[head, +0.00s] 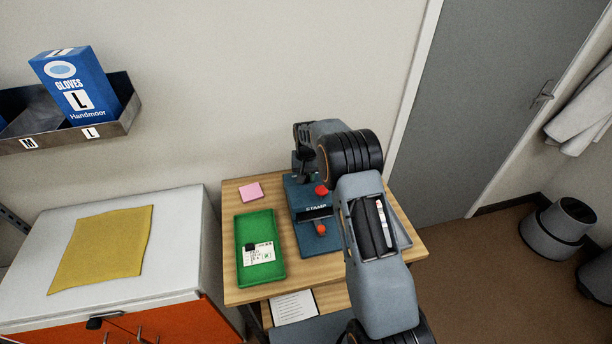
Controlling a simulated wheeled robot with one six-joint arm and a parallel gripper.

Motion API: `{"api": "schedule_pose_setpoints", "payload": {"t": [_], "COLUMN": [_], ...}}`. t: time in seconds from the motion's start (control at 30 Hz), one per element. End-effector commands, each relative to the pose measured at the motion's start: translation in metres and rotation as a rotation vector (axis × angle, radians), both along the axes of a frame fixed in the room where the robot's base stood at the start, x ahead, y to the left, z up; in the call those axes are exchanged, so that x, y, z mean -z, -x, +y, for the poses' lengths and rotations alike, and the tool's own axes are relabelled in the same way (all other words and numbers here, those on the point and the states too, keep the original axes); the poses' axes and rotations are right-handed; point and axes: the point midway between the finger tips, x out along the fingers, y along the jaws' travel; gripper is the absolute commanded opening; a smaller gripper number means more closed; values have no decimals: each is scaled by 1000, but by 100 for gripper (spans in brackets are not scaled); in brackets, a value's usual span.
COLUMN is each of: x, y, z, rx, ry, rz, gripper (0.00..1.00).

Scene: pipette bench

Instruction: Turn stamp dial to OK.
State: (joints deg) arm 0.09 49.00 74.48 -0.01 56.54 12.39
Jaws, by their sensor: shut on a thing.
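The stamp device (318,243) is a dark blue block with a "STAMP" label on the small bench. A red knob (321,190) sits on its upper part, and a red-orange piece (320,229) sits below the label. My gripper (304,174) points down at the back left of the stamp device, shut on a small dark part there, which appears to be the stamp dial. The fingertips are dark and small, and the dial's face and marks cannot be made out. My arm covers the right side of the device.
A green tray (240,272) with a card and a dark object lies left of the device. A pink pad (250,192) lies behind the tray. A white cabinet with a yellow cloth (102,248) stands left. A wall shelf holds a glove box (78,85).

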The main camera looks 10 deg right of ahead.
Motion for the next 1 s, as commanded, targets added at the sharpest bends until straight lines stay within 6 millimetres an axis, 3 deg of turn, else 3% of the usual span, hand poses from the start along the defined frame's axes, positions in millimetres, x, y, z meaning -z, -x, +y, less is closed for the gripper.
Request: {"api": "schedule_pose_setpoints", "payload": {"t": [0.37,1.0], "x": [1,1], "y": [0,-1], "z": [0,0], "rx": [-120,-712], "ry": [0,0], "rz": [-2,-2], "gripper": [6,6]}}
